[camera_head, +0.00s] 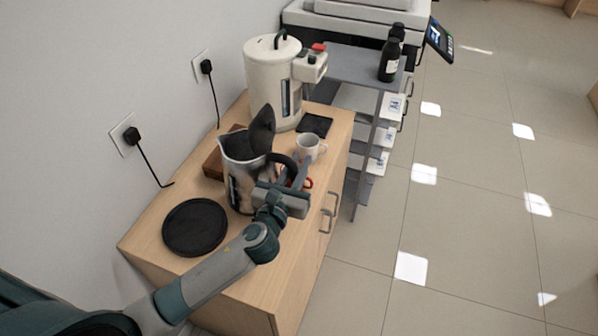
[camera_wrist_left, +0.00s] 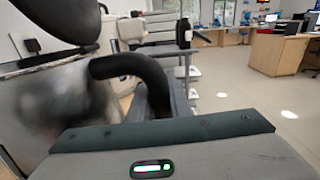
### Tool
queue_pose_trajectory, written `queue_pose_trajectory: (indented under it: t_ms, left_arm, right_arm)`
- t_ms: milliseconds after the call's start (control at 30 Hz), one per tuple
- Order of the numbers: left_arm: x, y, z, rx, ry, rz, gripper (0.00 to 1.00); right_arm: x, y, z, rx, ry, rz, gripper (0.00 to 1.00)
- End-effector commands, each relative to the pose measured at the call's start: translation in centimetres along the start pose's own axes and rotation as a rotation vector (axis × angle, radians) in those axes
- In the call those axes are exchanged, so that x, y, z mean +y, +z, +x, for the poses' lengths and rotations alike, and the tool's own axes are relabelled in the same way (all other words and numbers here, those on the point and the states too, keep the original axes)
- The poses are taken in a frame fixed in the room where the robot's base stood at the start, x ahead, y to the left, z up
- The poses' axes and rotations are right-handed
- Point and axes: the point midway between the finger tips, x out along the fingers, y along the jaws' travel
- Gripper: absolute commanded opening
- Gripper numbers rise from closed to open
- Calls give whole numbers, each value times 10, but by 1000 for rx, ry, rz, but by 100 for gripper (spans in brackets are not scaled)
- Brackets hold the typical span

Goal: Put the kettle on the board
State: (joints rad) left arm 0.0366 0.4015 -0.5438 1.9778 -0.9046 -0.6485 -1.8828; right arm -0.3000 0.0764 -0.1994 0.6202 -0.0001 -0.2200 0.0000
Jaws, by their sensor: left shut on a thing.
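The kettle (camera_head: 240,183) is silver with a black lid tilted wide open and a black handle. It stands upright over the cabinet top, to the right of a round black plate. My left gripper (camera_head: 291,182) is shut on the kettle's handle from the right side. The handle also shows close up in the left wrist view (camera_wrist_left: 135,66), next to the blurred silver body. The brown wooden board (camera_head: 212,164) is behind the kettle and partly hidden by it. I cannot tell whether the kettle's bottom touches the cabinet top. My right gripper is not in view.
The round black plate (camera_head: 195,228) lies near the cabinet's front left. A white mug (camera_head: 308,146), a cream coffee maker (camera_head: 272,82) and a dark square pad (camera_head: 315,124) are farther back. A wall with plugged cords borders the left. A grey shelf with black bottles (camera_head: 390,60) stands beyond.

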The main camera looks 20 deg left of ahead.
Motion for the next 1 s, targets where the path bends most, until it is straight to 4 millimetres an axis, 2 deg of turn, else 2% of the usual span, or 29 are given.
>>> queue_pose_trajectory:
  t_ms: [233, 733, 767, 800, 1000]
  left_arm:
    - [1, -25, 0, -2, 1, 3, 0]
    - [2, -31, 0, -3, -1, 3, 0]
    - [1, -32, 0, 1, 0, 0, 25]
    - [1, -32, 0, 1, 0, 0, 34]
    - [1, -32, 0, 1, 0, 0, 36]
  right_arm:
    - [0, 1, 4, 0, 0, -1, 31]
    - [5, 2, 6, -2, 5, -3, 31]
    - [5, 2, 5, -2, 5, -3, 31]
    - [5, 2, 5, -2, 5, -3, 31]
    - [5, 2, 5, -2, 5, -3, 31]
